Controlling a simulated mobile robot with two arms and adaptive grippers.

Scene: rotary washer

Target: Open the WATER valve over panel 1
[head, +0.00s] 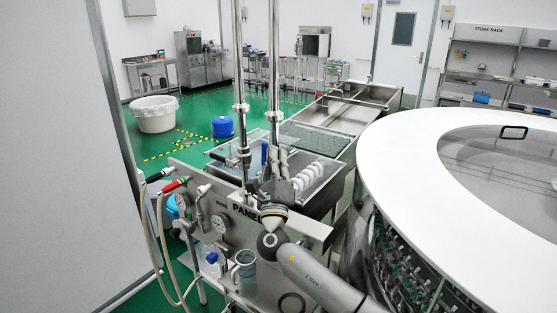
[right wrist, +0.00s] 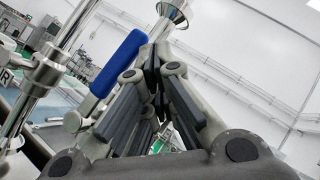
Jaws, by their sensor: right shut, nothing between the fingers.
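A valve with a blue lever handle (head: 264,152) is on the steel pipework above the panel marked "PANE…" (head: 243,212); my gripper covers the rest of that label. In the right wrist view the blue handle (right wrist: 120,62) lies to the left of my fingers, roughly in line with the slanted pipes. My right gripper (head: 279,160) is beside the handle, to its right in the head view. In the right wrist view its fingertips (right wrist: 155,66) are together with nothing between them. They look close to the handle; I cannot tell if they touch it. My left gripper is out of view.
Two vertical steel pipes (head: 240,85) rise in front. Gauges and hoses with red and black grips (head: 171,186) are on the panel's left. A sink with white discs (head: 313,177) is behind my gripper. A large round white-topped machine (head: 400,150) stands close on the right.

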